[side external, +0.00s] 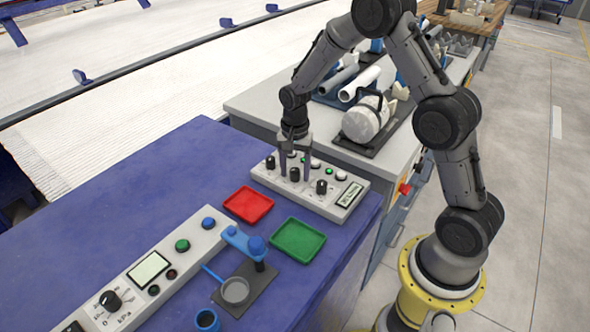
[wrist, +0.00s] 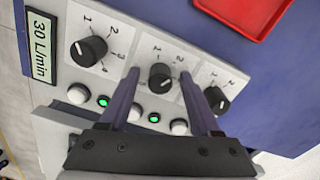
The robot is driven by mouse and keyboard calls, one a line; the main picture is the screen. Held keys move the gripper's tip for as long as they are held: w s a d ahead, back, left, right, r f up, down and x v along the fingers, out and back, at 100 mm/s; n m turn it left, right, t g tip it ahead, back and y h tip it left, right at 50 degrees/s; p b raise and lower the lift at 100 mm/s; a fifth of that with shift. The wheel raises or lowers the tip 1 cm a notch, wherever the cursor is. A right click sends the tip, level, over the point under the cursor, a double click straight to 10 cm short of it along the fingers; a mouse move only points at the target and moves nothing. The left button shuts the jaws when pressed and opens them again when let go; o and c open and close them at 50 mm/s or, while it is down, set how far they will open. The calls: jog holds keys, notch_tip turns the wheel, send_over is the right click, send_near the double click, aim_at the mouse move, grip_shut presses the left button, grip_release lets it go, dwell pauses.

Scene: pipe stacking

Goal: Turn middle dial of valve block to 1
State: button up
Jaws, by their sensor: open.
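The valve block (side external: 336,207) is a pale panel with three black dials, standing on the blue table in the side view. Its middle dial (side external: 294,174) shows between my fingers, and also in the wrist view (wrist: 161,78), with printed numbers 1 and 2 beside it. I cannot tell exactly which number its pointer faces. My gripper (wrist: 159,73) is open, pointing down at the block, with one finger on each side of the middle dial. Contact with the dial cannot be made out. The other dials are at its left (wrist: 89,50) and right (wrist: 216,99) in the wrist view.
White buttons (wrist: 77,93) and green lights (wrist: 102,101) line the block beside the dials. Its display (wrist: 40,46) reads 30 L/min. A red tray (side external: 248,204) and green tray (side external: 298,239) lie nearby. A kPa panel (side external: 127,287) stands at the front left. The blue table's left part is clear.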

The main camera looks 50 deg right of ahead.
grip_shut()
jog(key=shift+n, duration=0.3)
jog(key=n, duration=1.1)
jog(key=shift+r, duration=0.1)
jog(key=shift+n, duration=0.3)
dwell(0.3)
grip_release()
dwell(0.4)
